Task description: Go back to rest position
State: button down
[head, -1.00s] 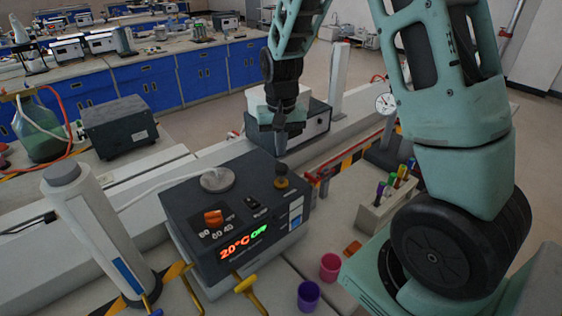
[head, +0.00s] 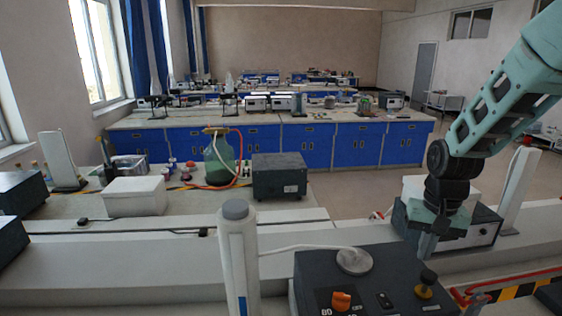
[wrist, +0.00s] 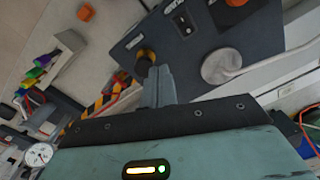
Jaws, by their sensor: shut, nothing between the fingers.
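My gripper (head: 427,243) hangs from my teal arm at the right of the head view, fingers pointing down. It is shut and empty, above the far right part of the dark hotplate box (head: 385,280). The box has a round metal plate (head: 354,261), an orange knob (head: 341,300) and a black-and-yellow knob (head: 427,280). In the wrist view my closed fingers (wrist: 158,90) show beside the same black-and-yellow knob (wrist: 145,62); I cannot tell whether they touch it. The box's front display is out of the head view.
A white cylinder (head: 238,258) stands left of the box. Behind my gripper is a dark device (head: 480,228) with a white top. Further back are a green flask (head: 221,158), a dark box (head: 280,176) and a white box (head: 135,196). Floor shows beyond the benches.

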jog(key=s+a+f+n+b, duration=0.25)
jog(key=s+a, duration=0.25)
jog(key=a, duration=0.3)
jog(key=s+a+f+n+b, duration=0.1)
jog(key=s+a+n+b, duration=0.35)
jog(key=a, duration=0.25)
jog(key=s+a+f+n+b, duration=0.1)
jog(key=s+a+n+b, duration=0.1)
jog(key=s, duration=0.5)
jog(key=s+a+f+n+b, duration=0.2)
jog(key=s+a+n, duration=0.1)
jog(key=s, duration=0.3)
jog(key=shift+s+a, duration=0.2)
jog(key=shift+s, duration=0.15)
